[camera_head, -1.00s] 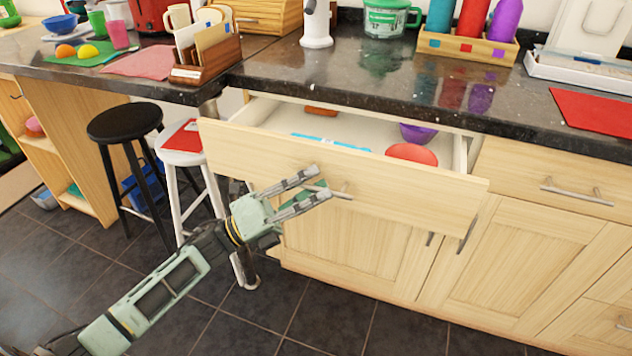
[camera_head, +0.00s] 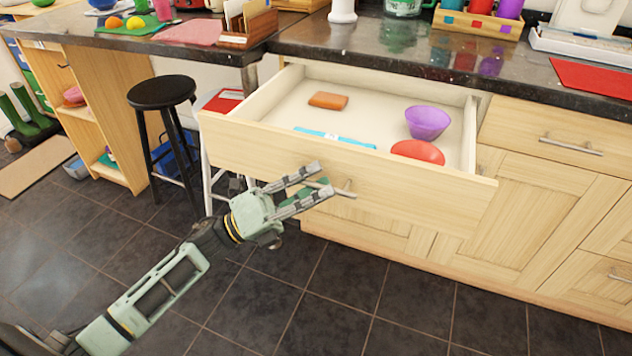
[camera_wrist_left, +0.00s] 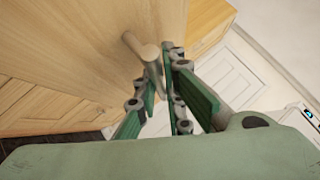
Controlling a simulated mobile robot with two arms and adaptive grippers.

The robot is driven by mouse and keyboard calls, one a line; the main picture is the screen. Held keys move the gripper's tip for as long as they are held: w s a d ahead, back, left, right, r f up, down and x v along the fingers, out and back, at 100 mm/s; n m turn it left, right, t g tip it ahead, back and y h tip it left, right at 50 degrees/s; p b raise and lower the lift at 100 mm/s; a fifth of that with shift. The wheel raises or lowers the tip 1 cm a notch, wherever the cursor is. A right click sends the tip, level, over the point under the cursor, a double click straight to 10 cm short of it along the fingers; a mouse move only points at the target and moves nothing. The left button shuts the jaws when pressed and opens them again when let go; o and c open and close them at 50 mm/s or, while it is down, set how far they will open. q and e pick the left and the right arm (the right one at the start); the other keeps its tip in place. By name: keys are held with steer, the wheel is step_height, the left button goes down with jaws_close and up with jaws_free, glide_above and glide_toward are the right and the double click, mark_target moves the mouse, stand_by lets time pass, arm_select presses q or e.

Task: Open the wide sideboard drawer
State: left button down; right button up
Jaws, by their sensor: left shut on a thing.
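The wide sideboard drawer (camera_head: 400,190) stands well out from under the dark counter, with its inside showing. Its bar handle (camera_head: 345,190) is on the front panel. My left gripper (camera_head: 322,184) is shut on this handle, coming from the left. In the left wrist view the handle (camera_wrist_left: 143,47) passes between the fingers (camera_wrist_left: 160,80). In the drawer lie an orange-brown block (camera_head: 328,100), a flat blue item (camera_head: 333,138), a purple bowl (camera_head: 428,122) and a red round item (camera_head: 418,151). My right gripper is not in view.
A black stool (camera_head: 162,93) stands left of the drawer, with a white stool (camera_head: 208,175) partly hidden behind the drawer front. A closed drawer (camera_head: 560,135) is at the right. The tiled floor (camera_head: 330,300) in front is clear.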

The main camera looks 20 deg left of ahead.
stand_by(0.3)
arm_select(q)
steer(key=c, duration=2.1)
jaws_free()
steer(key=v, duration=1.2)
steer(key=shift+f, duration=0.1)
